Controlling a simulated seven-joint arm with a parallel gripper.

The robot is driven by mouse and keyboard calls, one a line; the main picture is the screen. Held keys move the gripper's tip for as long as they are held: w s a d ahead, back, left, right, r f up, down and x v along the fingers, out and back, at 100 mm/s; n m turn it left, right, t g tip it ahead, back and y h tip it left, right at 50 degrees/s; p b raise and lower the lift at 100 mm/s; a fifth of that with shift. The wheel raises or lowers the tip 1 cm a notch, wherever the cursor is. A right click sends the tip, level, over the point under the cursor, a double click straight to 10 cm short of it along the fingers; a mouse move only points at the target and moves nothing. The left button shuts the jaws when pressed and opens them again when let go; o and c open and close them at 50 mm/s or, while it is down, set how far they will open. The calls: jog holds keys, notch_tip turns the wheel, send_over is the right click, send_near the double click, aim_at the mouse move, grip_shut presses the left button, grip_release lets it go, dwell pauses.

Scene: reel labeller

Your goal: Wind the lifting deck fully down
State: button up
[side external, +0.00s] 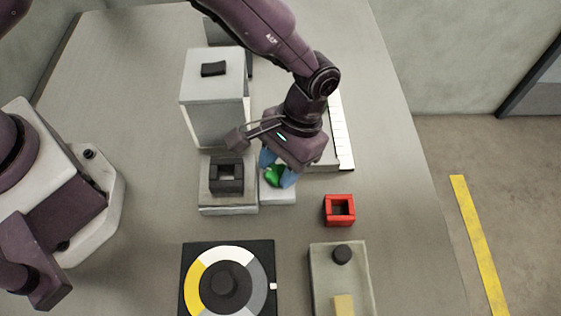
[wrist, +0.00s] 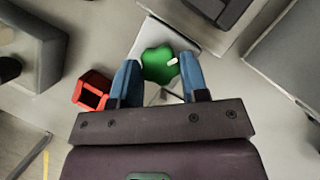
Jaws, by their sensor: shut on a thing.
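A green lobed knob (side external: 273,176) sits on a small pale box (side external: 281,196) in the middle of the table. My gripper (side external: 278,169) points down over it, its blue fingers shut on the knob. In the wrist view the green knob (wrist: 158,66) lies between the fingers, with a short white mark on its right side. Left of the knob stands a low pale platform (side external: 228,208), which looks like the lifting deck. A dark square frame (side external: 226,177) sits on it. I cannot tell the deck's exact height.
A tall pale box (side external: 212,75) with a black top piece stands behind the platform. A red square frame (side external: 340,211) is at the right. A dial with yellow, white and grey segments (side external: 226,282) and a grey box with a black knob (side external: 341,280) are in front.

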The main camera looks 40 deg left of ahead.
jog(key=n+h, duration=0.1)
jog(key=n, duration=0.1)
jog(key=n+h, duration=0.1)
jog(key=n, duration=0.2)
jog(key=shift+a, duration=0.2)
dwell(0.6)
jog(key=o, duration=0.9)
jog(key=shift+t, duration=0.3)
jog(key=shift+o, duration=0.2)
jog(key=v, duration=1.3)
